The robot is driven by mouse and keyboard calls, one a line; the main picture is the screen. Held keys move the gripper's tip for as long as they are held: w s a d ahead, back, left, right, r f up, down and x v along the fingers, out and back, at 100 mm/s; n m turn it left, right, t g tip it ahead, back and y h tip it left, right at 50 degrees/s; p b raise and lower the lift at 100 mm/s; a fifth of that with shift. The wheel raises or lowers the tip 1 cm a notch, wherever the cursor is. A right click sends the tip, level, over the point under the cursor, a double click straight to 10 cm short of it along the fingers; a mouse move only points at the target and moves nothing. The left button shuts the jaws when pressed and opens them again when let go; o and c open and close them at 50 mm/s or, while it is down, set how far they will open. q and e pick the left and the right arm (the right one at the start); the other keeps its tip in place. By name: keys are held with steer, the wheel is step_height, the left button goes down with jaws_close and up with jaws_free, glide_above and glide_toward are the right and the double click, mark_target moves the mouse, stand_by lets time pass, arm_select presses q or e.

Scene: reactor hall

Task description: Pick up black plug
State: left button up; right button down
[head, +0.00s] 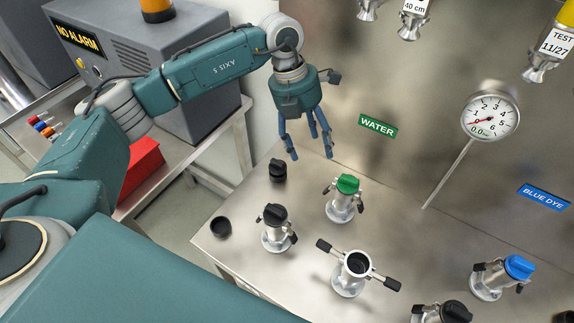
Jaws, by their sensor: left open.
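A small black plug (278,170) stands on the metal bench top near its back left. A second black, round, hollow-looking piece (221,227) lies near the bench's left edge; I cannot tell which of the two is the plug meant. My left gripper (306,148) hangs above the bench, to the upper right of the standing plug, with its blue fingers spread and pointing down. It is empty and appears apart from the plug. My right gripper is out of view.
Metal couplings stand on the bench: one black-capped (276,228), one green-capped (344,198), one uncapped (353,275), one blue-capped (503,277), another black-capped (442,313). A gauge (490,117) rises at right. A grey machine (150,60) and red box (140,165) stand left.

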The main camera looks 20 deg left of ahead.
mark_target(277, 162)
arm_select(q)
steer(key=w+a+n+y+b, duration=0.1)
steer(key=a+y, duration=0.2)
steer(key=a, duration=0.5)
steer(key=f, duration=0.2)
steer(key=a+f+b, duration=0.1)
steer(key=f, duration=0.2)
steer(key=f+b, duration=0.1)
steer(key=f, duration=0.2)
steer(key=shift+a, duration=0.2)
steer(key=f+p, duration=0.1)
steer(key=f, duration=0.1)
steer(key=f+p, duration=0.1)
steer(key=f, duration=0.1)
steer(key=shift+s+f, duration=0.2)
steer(key=shift+f, duration=0.4)
steer(key=c, duration=1.3)
steer(key=shift+o, duration=0.2)
steer(key=shift+r, duration=0.1)
